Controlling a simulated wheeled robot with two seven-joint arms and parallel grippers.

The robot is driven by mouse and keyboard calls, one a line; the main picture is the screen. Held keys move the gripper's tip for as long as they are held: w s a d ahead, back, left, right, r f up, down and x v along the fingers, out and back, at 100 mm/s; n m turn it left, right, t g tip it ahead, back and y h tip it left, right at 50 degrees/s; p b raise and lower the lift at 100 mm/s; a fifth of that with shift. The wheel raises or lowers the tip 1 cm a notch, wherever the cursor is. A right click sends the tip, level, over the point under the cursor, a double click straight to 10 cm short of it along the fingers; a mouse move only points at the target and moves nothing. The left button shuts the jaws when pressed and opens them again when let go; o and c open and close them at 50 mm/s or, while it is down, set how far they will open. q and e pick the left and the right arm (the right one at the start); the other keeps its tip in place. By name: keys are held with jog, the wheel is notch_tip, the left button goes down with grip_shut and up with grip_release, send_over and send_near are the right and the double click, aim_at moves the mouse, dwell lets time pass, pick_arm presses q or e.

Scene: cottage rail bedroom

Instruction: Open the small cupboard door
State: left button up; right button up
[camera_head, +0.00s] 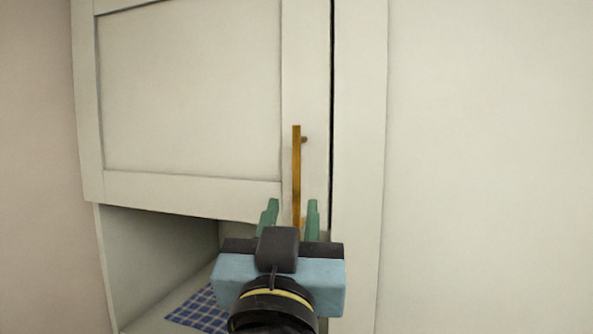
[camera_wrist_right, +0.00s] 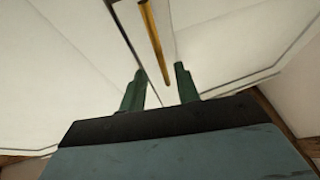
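The small cupboard door (camera_head: 190,90) is a cream framed panel, and it looks closed, with a narrow dark gap along its right edge. A vertical brass bar handle (camera_head: 296,160) is fixed near that edge. My right gripper (camera_head: 291,207) is open at the handle's lower end, with a green finger to either side of it in the head view. In the right wrist view the handle (camera_wrist_right: 153,42) runs down towards the space between the fingers (camera_wrist_right: 160,78). I cannot tell whether the fingers touch it. My left gripper is not in view.
Below the door is an open recess (camera_head: 160,250) with a blue checked cloth (camera_head: 203,310) on its floor. A cream upright (camera_head: 358,150) and a plain pale surface (camera_head: 490,160) stand to the right of the door. A bare wall (camera_head: 35,150) is at the left.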

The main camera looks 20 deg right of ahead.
aim_at(296, 188)
jog(key=p+x, duration=0.2)
jog(key=x, duration=0.5)
jog(key=shift+f, duration=0.1)
grip_shut()
